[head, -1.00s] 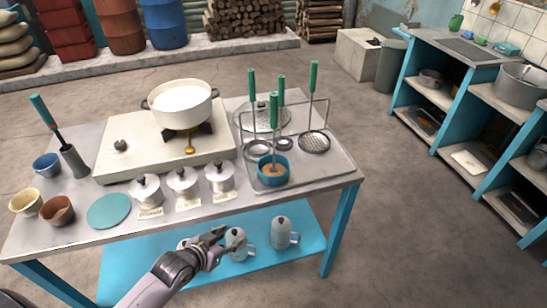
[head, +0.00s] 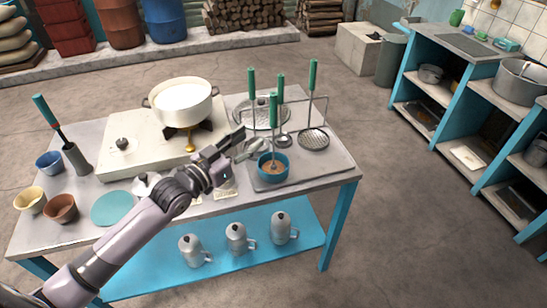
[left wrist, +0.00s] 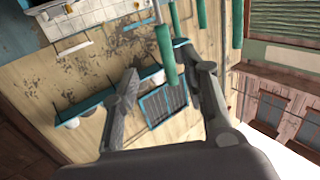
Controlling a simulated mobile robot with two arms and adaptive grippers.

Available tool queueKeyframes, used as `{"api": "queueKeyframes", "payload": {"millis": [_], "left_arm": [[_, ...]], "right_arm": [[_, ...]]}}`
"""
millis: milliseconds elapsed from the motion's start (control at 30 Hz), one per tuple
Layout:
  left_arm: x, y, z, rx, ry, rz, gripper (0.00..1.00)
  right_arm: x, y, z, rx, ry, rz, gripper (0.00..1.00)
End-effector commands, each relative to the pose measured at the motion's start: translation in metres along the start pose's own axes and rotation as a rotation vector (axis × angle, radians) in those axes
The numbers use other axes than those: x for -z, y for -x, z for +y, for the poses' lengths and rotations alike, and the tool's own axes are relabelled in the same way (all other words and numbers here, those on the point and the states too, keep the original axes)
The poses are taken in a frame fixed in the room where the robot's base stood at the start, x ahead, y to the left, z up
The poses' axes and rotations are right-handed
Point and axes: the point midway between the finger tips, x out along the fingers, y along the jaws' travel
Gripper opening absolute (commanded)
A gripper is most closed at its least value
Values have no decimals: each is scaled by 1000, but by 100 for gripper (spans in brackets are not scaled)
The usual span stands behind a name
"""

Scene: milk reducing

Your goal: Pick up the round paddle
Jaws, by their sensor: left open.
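Several green-handled utensils stand at a wire rack on the table's right. The round perforated one (head: 313,138) has a tall green handle (head: 313,75). Another handle (head: 252,83) rises behind my left gripper (head: 251,141), which hides its lower end. A third utensil (head: 281,90) stands beside it, and one with a green handle (head: 273,110) stands in a teal bowl (head: 273,168). I cannot tell which is the round paddle. My left gripper is open and empty, left of the bowl. In the left wrist view, green handles (left wrist: 166,55) show beyond the fingers (left wrist: 167,72). My right gripper is not in view.
A white pot (head: 181,103) stands on the stove left of the rack. My left forearm hides some of the lidded jars at the front. A teal disc (head: 114,208) and small bowls (head: 60,208) are at the left. Metal jugs (head: 236,238) stand on the lower shelf.

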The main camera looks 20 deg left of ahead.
Motion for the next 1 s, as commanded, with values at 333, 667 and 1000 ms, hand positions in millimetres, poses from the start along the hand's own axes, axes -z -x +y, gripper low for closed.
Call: {"api": "queueKeyframes", "payload": {"millis": [333, 667, 1000], "left_arm": [[1, -58, 0, 0, 1, -1, 41], [1, -81, -4, 1, -2, -1, 41], [-3, -116, -8, 0, 0, -1, 41]], "right_arm": [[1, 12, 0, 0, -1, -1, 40], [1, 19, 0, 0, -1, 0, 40], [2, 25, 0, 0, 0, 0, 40]]}}
